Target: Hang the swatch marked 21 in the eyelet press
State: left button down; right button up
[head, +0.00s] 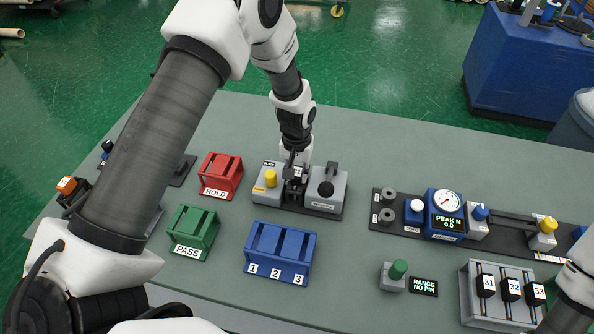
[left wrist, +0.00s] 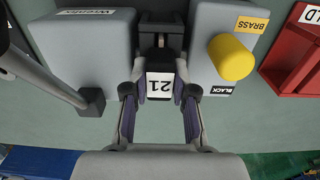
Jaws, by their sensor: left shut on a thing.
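My left gripper (head: 296,172) reaches down over the grey eyelet press (head: 330,195). In the left wrist view, the gripper (left wrist: 160,90) is shut on the swatch marked 21 (left wrist: 160,86), one finger on each side. The swatch's white label faces the camera. It sits at the dark slot between the press's two grey blocks (left wrist: 95,50). I cannot tell whether it is seated or just held there. A yellow knob (left wrist: 232,58) stands beside labels BRASS and BLACK. My right gripper is out of view.
Red HOLD (head: 221,175), green PASS (head: 194,232) and blue 1-2-3 (head: 280,252) racks stand left of and in front of the press. A gauge unit (head: 446,214) is to the right. A grey rack (head: 500,290) holds swatches 31, 32 and 33.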

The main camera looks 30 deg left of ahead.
pick_arm(q)
jog(key=c, duration=0.9)
grip_release()
jog(key=shift+o, duration=0.2)
notch_tip(320, 180, up, 12)
